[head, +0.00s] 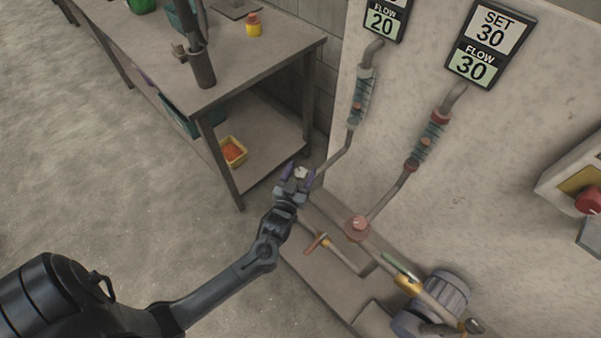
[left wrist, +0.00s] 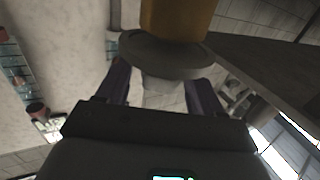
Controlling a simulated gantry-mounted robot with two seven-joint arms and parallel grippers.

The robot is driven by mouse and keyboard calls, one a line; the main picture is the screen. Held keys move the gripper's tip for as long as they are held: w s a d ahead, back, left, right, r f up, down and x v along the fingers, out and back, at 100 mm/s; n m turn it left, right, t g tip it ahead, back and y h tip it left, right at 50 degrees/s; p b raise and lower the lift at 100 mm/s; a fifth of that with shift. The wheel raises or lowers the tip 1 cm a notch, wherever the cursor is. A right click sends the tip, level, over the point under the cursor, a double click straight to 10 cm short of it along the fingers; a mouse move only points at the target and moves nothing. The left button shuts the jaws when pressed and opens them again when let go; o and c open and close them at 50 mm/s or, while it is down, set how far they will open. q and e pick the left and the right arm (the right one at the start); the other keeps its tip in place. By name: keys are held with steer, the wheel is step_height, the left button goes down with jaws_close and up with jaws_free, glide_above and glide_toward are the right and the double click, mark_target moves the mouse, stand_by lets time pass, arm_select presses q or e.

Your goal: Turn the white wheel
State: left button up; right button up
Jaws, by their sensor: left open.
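The white wheel (head: 301,173) is a small pale knob at the lower end of the left pipe, partly hidden by my left gripper (head: 294,182). In the left wrist view a grey round disc (left wrist: 165,57), which looks like this wheel, sits below a yellow-brown block. My left gripper (left wrist: 160,88) is open, with one purple finger on each side of the disc's lower part. I cannot tell whether the fingers touch it. The left display (head: 383,22) reads FLOW 20; its top is cut off. The right display (head: 487,42) reads SET 30, FLOW 30. My right gripper is not in view.
A red wheel (head: 357,228) stands on the right pipe. An orange-handled lever (head: 317,243) and a grey motor (head: 440,298) are lower down. A workbench (head: 265,62) with a lower shelf stands close behind my left gripper. A red knob (head: 588,200) is at the right.

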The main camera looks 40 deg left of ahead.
arm_select(q)
steer(key=shift+w+a, duration=0.1)
steer(key=shift+w, duration=0.05)
steer(key=c, duration=1)
steer(key=shift+n+g+y, duration=0.3)
steer(key=shift+n+y, duration=0.2)
steer(key=shift+y, duration=0.2)
steer(key=shift+n+y+p, duration=0.3)
steer(key=shift+y+p, duration=0.05)
steer(key=shift+y, duration=0.15)
steer(key=o, duration=1)
